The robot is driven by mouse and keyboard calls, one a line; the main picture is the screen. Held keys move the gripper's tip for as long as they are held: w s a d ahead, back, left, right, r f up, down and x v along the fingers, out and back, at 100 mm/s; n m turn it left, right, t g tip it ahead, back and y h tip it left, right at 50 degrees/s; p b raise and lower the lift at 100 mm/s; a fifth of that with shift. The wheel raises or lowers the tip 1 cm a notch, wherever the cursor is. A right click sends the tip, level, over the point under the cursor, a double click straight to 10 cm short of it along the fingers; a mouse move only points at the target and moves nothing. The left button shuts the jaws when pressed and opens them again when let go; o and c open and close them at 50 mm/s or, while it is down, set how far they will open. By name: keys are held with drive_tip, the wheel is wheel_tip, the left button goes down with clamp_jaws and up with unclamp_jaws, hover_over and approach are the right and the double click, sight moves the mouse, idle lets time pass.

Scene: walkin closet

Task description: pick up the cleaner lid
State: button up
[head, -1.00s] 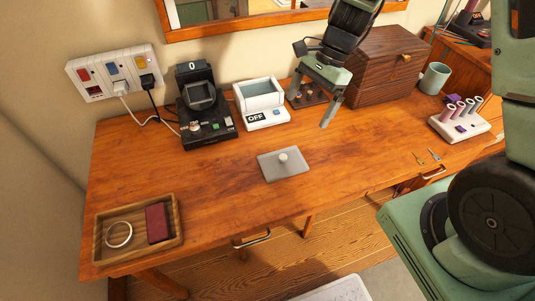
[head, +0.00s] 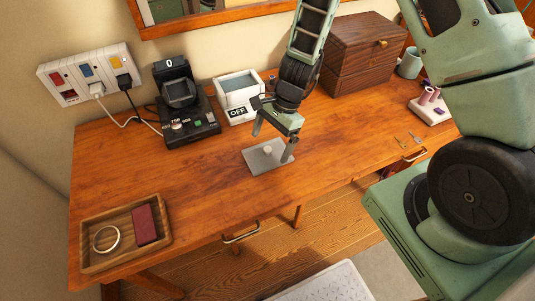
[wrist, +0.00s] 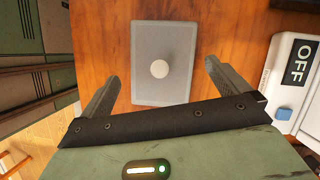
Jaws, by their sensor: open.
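The cleaner lid (head: 259,160) is a flat grey rectangular plate with a small round pale knob (head: 267,150) in its middle. It lies flat on the wooden desk. In the wrist view the lid (wrist: 163,85) lies ahead of the fingers, with its knob (wrist: 159,69) in line with the gap between them. My gripper (head: 273,146) is open and empty, pointing down above the lid. In the wrist view my gripper (wrist: 160,80) has its two fingers spread wide, one on each side. The right finger covers part of the lid's right side in the head view.
A white box marked OFF (head: 238,97) stands behind the lid, close to my gripper. A black device (head: 186,118) stands left of it. A wooden tray (head: 88,262) holds a ring and a dark red item. A dark wooden box (head: 358,62) stands at the back. The desk's left-middle is clear.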

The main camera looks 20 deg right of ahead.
sight(268, 153)
drive_tip(key=shift+x, duration=1.4)
drive_tip(key=c, duration=0.7)
drive_tip(key=shift+r, duration=0.1)
